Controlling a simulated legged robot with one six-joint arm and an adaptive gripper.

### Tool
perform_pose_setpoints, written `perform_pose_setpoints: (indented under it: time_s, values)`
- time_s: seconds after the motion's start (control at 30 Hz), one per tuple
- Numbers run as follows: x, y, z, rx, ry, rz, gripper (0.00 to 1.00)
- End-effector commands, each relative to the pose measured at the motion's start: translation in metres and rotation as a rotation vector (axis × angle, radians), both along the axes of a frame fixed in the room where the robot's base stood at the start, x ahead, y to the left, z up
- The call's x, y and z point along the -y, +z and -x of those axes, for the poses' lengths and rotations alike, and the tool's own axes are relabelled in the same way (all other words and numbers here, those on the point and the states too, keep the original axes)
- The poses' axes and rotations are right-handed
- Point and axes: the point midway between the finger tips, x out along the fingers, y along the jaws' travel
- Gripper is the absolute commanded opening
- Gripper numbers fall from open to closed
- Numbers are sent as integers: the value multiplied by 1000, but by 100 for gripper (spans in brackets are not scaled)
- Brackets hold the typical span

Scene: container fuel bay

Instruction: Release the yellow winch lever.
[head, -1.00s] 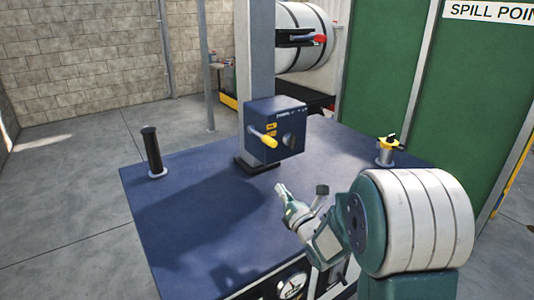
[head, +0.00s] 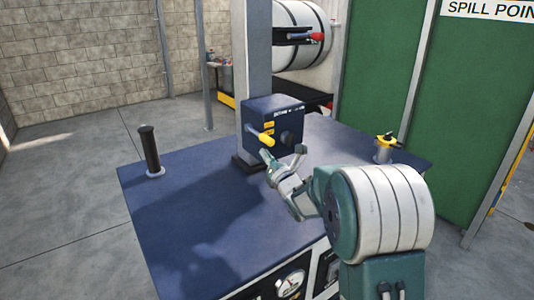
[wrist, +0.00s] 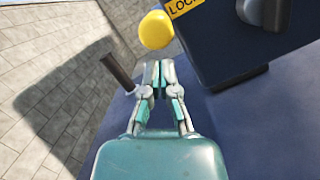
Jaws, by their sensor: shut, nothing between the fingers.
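The yellow winch lever (head: 266,141) sticks out from the front of a dark blue control box (head: 287,112) on a grey post. In the wrist view the lever's rounded yellow end (wrist: 156,30) shows just beyond and above my fingertips. My gripper (head: 265,154) is just below the lever in the head view. In the wrist view my gripper (wrist: 157,68) has its fingertips together with nothing between them. A small gap shows between the fingertips and the lever. Part of a yellow label reading "LOC" (wrist: 184,6) is on the box.
A dark knob (wrist: 266,14) is on the box right of the lever. A black upright handle (head: 150,149) stands at the blue bench top's (head: 190,200) left. A yellow-topped fitting (head: 384,147) stands at its right. A gauge (head: 291,284) is on the bench front.

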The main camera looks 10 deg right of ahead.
Motion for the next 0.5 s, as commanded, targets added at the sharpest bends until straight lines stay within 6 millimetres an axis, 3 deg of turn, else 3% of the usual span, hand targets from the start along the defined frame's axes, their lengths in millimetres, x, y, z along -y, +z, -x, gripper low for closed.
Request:
perform_pose_setpoints:
  time_s: [0.5]
  values:
    - [4,7,-1,-3,0,1,0]
